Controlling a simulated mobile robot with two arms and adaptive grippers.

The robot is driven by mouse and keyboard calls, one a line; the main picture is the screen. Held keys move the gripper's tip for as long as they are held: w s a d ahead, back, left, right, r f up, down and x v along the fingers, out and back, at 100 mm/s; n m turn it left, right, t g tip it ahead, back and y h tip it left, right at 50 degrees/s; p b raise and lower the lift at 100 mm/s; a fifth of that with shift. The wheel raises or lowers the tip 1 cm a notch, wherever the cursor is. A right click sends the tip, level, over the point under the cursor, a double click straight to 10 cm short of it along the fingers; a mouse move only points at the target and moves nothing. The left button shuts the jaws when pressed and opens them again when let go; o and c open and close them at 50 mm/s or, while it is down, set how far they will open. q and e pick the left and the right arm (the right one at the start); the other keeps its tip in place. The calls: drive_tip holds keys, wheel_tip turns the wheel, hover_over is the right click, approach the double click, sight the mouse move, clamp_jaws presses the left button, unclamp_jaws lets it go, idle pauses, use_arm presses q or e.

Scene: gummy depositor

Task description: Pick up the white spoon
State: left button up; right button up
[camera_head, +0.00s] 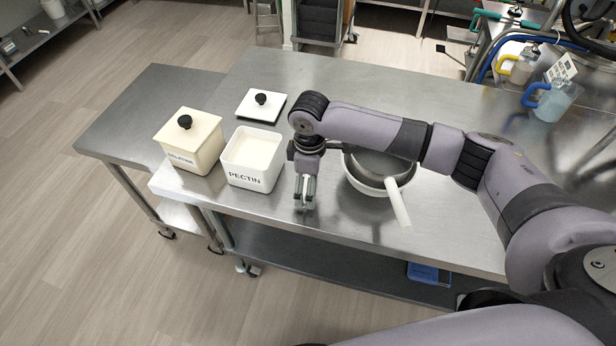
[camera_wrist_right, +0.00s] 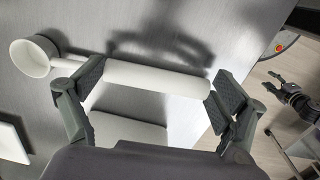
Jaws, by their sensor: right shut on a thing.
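My right gripper (camera_head: 305,198) points down over the steel table, just right of the white PECTIN box. It is shut on the white spoon (camera_wrist_right: 155,78), whose thick handle lies between the two finger pads in the right wrist view (camera_wrist_right: 160,88). The spoon's small round cup (camera_wrist_right: 32,58) sticks out past the left finger. In the head view my gripper hides most of the spoon. A dark gripper shape, probably my left gripper (camera_wrist_right: 290,95), shows low over the floor in the wrist view; its jaws are too small to judge.
The open PECTIN box (camera_head: 236,172) holds white powder. A lidded cream box (camera_head: 205,150) stands left of it and a loose lid (camera_head: 245,106) lies behind. A metal bowl (camera_head: 362,185) with a white handle (camera_head: 398,205) stands right of my gripper. The table front is clear.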

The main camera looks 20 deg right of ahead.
drive_tip(key=shift+r, duration=0.1)
wheel_tip(320, 180, up, 20)
drive_tip(key=b, duration=0.2)
idle(0.3)
drive_tip(key=o, duration=0.4)
drive_tip(key=c, duration=1.2)
drive_tip(key=shift+o, duration=0.2)
